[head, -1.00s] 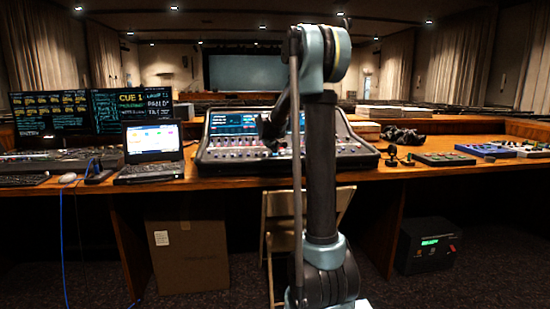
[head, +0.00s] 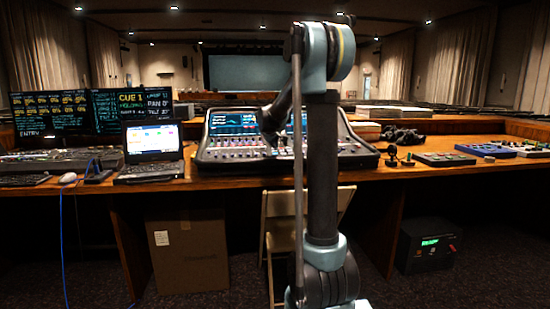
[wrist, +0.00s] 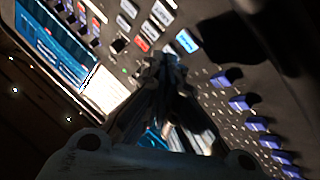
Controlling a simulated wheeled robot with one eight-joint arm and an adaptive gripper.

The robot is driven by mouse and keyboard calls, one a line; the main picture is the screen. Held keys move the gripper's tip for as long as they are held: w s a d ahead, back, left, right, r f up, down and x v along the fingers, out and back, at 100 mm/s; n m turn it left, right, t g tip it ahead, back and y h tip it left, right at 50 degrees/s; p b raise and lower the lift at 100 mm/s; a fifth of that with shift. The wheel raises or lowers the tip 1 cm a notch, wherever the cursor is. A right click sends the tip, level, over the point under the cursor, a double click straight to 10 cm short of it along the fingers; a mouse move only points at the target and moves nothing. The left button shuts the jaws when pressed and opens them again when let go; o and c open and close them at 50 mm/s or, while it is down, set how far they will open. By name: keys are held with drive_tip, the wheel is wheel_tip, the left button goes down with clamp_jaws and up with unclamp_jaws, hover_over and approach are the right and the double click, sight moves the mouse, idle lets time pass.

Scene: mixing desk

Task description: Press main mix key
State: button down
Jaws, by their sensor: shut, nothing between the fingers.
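The mixing console (head: 230,152) stands on the desk, with screens in its upper part and rows of keys and faders. In the wrist view, my gripper (wrist: 161,68) is shut and empty, its fingertips close over the console's key area. A lit blue key (wrist: 187,41) shows just right of the tips. A red key (wrist: 141,43) and several white keys (wrist: 150,31) are beyond them. The labels are too small and blurred to tell which is the main mix key. I cannot tell whether the tips touch a key. In the head view my arm hides the tips.
A console screen (wrist: 52,45) and a row of purple-blue fader caps (wrist: 257,124) flank my gripper. A laptop (head: 152,150) is left of the console. A small joystick device (head: 392,153) and a dark button box (head: 445,159) are to the right.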

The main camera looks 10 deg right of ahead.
drive_tip(key=shift+s+r, duration=0.2)
drive_tip(key=shift+r, duration=1.75)
drive_tip(key=s+d+f+m+g, duration=0.1)
drive_tip(key=s+f, duration=0.2)
drive_tip(key=s, duration=0.7)
drive_tip(key=s+d+f+m+g, duration=0.1)
drive_tip(key=s+f+g, duration=0.1)
drive_tip(key=s, duration=0.8)
drive_tip(key=s+d+f+m+g, duration=0.1)
drive_tip(key=s+f, duration=0.2)
drive_tip(key=s, duration=0.7)
drive_tip(key=s+a+f+m+g+y, duration=0.1)
drive_tip(key=s+f, duration=0.5)
drive_tip(key=s, duration=0.3)
drive_tip(key=s+f+g+y, duration=0.1)
drive_tip(key=s+f, duration=0.4)
drive_tip(key=s, duration=0.4)
drive_tip(key=s+a+f+m+g+y, duration=0.1)
drive_tip(key=s+f+g, duration=0.1)
drive_tip(key=s+f, duration=0.5)
wheel_tip(320, 180, up, 41)
hover_over(275, 154)
drive_tip(key=shift+s+d, duration=0.1)
